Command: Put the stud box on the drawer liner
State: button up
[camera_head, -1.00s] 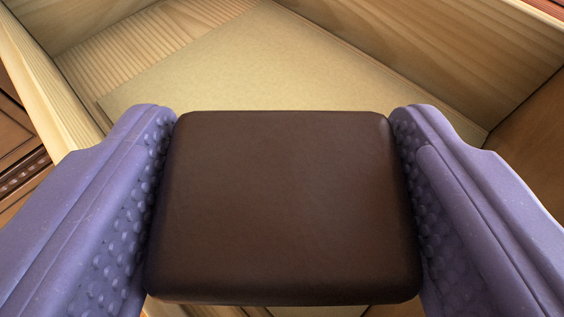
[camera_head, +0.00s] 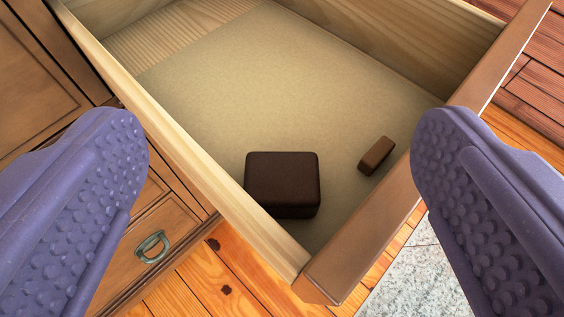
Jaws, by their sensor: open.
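The stud box, a dark brown block with rounded edges (camera_head: 283,180), rests on the drawer liner (camera_head: 250,90), a beige sheet covering the floor of an open wooden drawer. It sits near the drawer's front corner, close to the left side wall and apart from my gripper. My gripper (camera_head: 280,130) is open and empty, its two purple studded fingers spread wide at the left and right of the view, above the drawer. Nothing is between the fingers at their own height.
A smaller brown block (camera_head: 376,156) lies on the liner to the right, near the drawer front (camera_head: 370,230). The pale side wall (camera_head: 190,150) borders the cabinet (camera_head: 45,75). A lower drawer has a metal handle (camera_head: 152,246). Bare liner lies behind both blocks.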

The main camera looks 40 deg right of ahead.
jog(key=p+v, duration=0.1)
jog(key=v, duration=0.4)
jog(key=w+a+r+t+y, duration=0.3)
jog(key=w+a+r+y, duration=0.15)
jog(key=w+r, duration=0.8)
jog(key=w+a+r+n+t+y, duration=0.1)
jog(key=w+a+r+n+y, duration=0.15)
jog(key=r, duration=0.65)
jog(key=w+a+r+n+t+y, duration=0.1)
jog(key=w+a+r+n, duration=0.2)
jog(key=r, duration=0.6)
jog(key=s+a+r+n+y, duration=0.1)
jog(key=s+r, duration=0.1)
jog(key=r, duration=0.7)
jog(key=s+r+n+y, duration=0.1)
jog(key=s+r, duration=0.1)
jog(key=r, duration=0.7)
jog(key=s+d+r+n, duration=0.1)
jog(key=s+d+r, duration=0.1)
jog(key=s+r, duration=1)
jog(key=shift+s+d+r+t+h, duration=0.3)
jog(key=shift+s+r+h, duration=0.1)
jog(key=shift+r, duration=0.35)
